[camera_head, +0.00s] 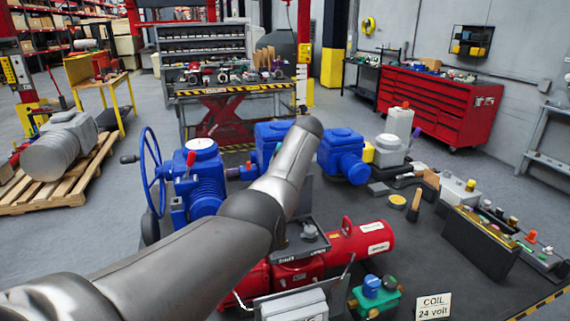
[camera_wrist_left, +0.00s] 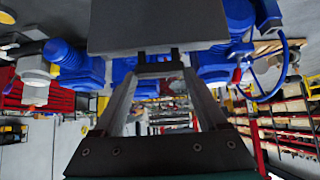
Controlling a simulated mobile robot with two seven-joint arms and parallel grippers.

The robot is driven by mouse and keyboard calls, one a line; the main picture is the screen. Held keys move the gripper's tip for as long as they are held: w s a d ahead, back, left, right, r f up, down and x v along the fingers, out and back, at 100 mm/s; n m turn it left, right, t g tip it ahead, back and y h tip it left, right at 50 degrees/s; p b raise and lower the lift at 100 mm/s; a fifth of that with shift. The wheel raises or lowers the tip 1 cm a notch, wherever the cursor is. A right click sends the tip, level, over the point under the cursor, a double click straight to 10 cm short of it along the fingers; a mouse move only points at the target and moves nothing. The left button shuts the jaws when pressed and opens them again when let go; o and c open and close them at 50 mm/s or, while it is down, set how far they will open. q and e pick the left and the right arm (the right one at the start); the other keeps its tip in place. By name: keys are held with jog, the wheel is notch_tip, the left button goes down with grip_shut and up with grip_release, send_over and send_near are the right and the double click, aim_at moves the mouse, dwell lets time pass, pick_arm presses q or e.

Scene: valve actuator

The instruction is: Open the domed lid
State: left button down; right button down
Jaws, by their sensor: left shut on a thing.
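My left gripper (camera_wrist_left: 160,66) shows in the left wrist view, its two fingers close together on a small dark bar (camera_wrist_left: 160,57). A flat grey block (camera_wrist_left: 155,28) fills the top middle just beyond the fingertips. I cannot tell whether the bar and block belong to the domed lid. In the head view my left arm crosses from lower left over the bench, and I cannot make out its fingers there. A red actuator (camera_head: 375,239) lies under and right of the arm, with a dark-framed part (camera_head: 312,252) on top. No domed lid can be clearly identified. My right gripper is not in view.
Blue valve actuators (camera_head: 343,158) and a blue handwheel (camera_head: 151,172) stand behind the arm.

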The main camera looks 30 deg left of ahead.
pick_arm(q)
jog(key=shift+w+a+r, duration=0.2)
jog(key=shift+a+r, duration=0.15)
jog(key=shift+r, duration=0.25)
jog(key=shift+c, duration=1.3)
grip_release()
jog(key=shift+o, duration=1.3)
jog(key=shift+s+d+f, duration=0.1)
jog(key=shift+f, duration=0.2)
jog(key=shift+d, duration=0.15)
jog(key=b+v, duration=0.1)
jog(key=v, duration=1.4)
jog(key=shift+s, duration=0.15)
